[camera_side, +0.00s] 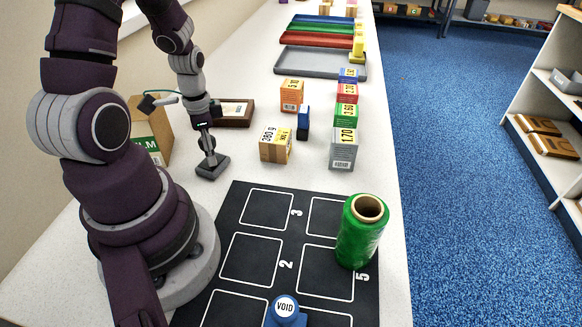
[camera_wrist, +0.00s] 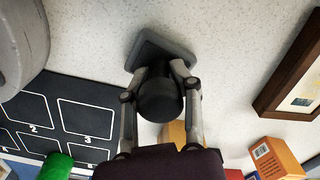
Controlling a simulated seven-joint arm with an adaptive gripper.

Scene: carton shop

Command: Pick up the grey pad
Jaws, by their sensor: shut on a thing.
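The grey pad (camera_side: 213,168) has a dark grey rectangular base and a black upright handle. It is on the white table in the side view, right of my arm's base, at or very near the surface. My gripper (camera_side: 207,139) is above it, shut on its handle. In the wrist view the pad's base (camera_wrist: 166,46) shows beyond the round black handle top (camera_wrist: 160,98), which sits between the two fingers of my gripper (camera_wrist: 161,74). The fingers hide part of the handle.
A tan box (camera_side: 275,146), an orange box (camera_side: 291,95) and a blue stamp (camera_side: 303,122) stand to the right. A brown frame (camera_side: 248,119) lies behind. A black mat (camera_side: 232,213) in front bears a green roll (camera_side: 358,238). Table around the pad is clear.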

